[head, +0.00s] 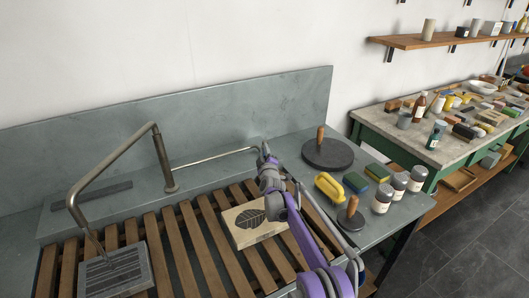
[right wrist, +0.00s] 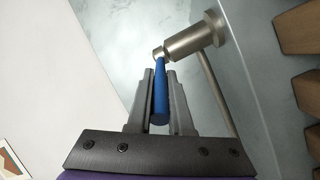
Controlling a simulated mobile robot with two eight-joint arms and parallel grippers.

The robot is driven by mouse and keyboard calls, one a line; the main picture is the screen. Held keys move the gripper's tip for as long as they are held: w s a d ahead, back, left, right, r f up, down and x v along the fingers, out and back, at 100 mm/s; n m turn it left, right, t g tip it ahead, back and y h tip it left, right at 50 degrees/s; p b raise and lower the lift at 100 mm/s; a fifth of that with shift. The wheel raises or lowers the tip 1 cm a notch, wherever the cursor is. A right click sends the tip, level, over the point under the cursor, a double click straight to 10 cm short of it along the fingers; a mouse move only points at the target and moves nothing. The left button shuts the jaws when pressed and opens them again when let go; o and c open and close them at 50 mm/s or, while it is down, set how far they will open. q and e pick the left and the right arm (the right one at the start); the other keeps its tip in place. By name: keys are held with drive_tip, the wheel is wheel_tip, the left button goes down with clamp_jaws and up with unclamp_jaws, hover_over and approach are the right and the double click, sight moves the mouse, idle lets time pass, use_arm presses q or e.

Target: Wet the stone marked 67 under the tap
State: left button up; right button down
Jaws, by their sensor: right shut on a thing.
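A grey stone (head: 115,274) with a dark striped drawing lies on the slats at the lower left, below the outlet end of the bent tap pipe (head: 115,162). A paler stone (head: 243,232) with a dark leaf drawing lies on the slats near the middle. I cannot read the number 67 on either stone, nor tell whether water runs. My right gripper (head: 265,154) is at the back, at the far end of the thin pipe. In the right wrist view it (right wrist: 161,98) is shut on the blue tap lever (right wrist: 160,98), which joins a metal valve (right wrist: 194,40). My left gripper is not in view.
Wooden slats (head: 178,245) cover the sink. On the right ledge are a round dark disc with a wooden handle (head: 328,153), a smaller one (head: 351,217), a yellow-handled tool (head: 329,188), sponges (head: 355,182) and jars (head: 383,199). A cluttered bench (head: 376,117) stands further right.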

drive_tip(key=c, duration=0.8)
unclamp_jaws()
drive_tip(key=shift+c, duration=0.2)
drive_tip(key=shift+s, duration=0.1)
drive_tip(key=s+b, duration=0.2)
drive_tip(key=s, duration=0.8)
drive_tip(key=shift+s+d, duration=0.3)
drive_tip(key=shift+d, duration=0.1)
